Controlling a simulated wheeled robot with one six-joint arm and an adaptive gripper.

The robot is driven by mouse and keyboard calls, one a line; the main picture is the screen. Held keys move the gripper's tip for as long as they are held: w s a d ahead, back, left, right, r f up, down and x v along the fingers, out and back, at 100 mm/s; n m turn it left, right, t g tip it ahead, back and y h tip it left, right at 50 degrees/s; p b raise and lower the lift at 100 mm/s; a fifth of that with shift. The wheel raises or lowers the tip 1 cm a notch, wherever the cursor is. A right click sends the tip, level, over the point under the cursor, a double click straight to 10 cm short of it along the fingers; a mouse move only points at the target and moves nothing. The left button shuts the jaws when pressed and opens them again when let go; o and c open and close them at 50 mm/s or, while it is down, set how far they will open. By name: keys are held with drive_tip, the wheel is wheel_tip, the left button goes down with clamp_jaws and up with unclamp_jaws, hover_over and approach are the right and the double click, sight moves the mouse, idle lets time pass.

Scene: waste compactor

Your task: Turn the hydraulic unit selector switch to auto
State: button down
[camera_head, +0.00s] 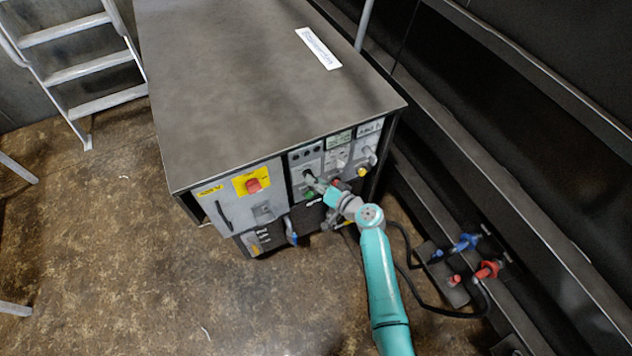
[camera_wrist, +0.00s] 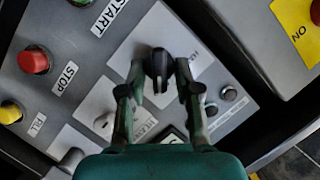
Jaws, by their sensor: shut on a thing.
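The hydraulic unit (camera_head: 265,95) is a grey cabinet with a control panel on its front in the head view. The selector switch (camera_wrist: 160,62) is a black knob on a light plate, in the upper middle of the wrist view. My gripper (camera_wrist: 160,72) has one finger on each side of the knob and is shut on it. In the head view my gripper (camera_head: 318,186) reaches the panel and hides the switch. Lettering beside the knob is partly covered by a finger, and I cannot read its setting.
A red STOP button (camera_wrist: 34,60) and a yellow button (camera_wrist: 10,112) sit left of the switch. Small black buttons (camera_wrist: 228,93) are to its right. A red knob on a yellow plate (camera_head: 252,182) is further left on the cabinet. Red and blue valves (camera_head: 488,269) stand right of my arm.

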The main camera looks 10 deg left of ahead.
idle(0.4)
drive_tip(key=c, duration=1.2)
unclamp_jaws()
drive_tip(key=v, duration=1.2)
drive_tip(key=shift+d, duration=0.1)
drive_tip(key=shift+f, duration=0.1)
